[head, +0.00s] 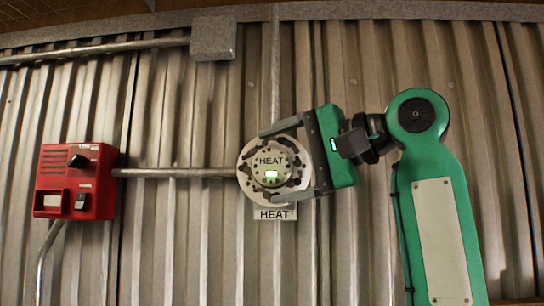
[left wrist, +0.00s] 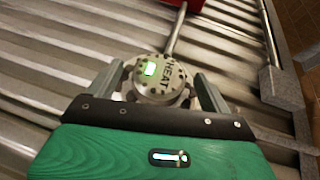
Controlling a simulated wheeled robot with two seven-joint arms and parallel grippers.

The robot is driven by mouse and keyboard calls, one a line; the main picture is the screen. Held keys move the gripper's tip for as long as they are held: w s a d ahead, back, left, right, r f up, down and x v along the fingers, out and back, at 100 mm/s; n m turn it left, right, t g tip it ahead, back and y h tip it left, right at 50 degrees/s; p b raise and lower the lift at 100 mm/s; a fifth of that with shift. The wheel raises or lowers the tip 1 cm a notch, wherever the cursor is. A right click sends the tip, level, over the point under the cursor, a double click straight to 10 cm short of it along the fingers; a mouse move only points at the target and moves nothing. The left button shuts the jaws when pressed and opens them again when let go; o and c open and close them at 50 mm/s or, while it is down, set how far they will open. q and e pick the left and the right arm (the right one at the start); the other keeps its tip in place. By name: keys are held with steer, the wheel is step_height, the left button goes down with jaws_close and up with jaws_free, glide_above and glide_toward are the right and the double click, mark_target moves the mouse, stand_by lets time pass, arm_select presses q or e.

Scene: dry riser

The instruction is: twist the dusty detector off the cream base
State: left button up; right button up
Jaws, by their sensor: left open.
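My left gripper (head: 267,166) is open, with one finger above and one below the detector. In the left wrist view the detector (left wrist: 160,82) lies between the two fingers of the gripper (left wrist: 158,76). I cannot tell whether the fingers touch it. My right gripper is out of view.
A HEAT label plate (head: 275,213) is just below the base. A conduit (head: 180,173) runs left to a red call box (head: 76,181). A grey junction box (head: 213,38) is above left. The corrugated wall (head: 180,250) is otherwise mostly clear.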

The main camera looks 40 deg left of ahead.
mark_target(268, 160)
arm_select(q)
steer(key=shift+x, duration=1)
steer(key=c, duration=1.1)
steer(key=shift+s+d+b, duration=0.25)
steer(key=shift+s+d, duration=0.75)
steer(key=shift+s, duration=0.15)
steer(key=shift+s+d+b, duration=0.2)
steer(key=shift+s+d, duration=0.8)
steer(key=shift+s, duration=0.2)
steer(key=shift+c, duration=0.2)
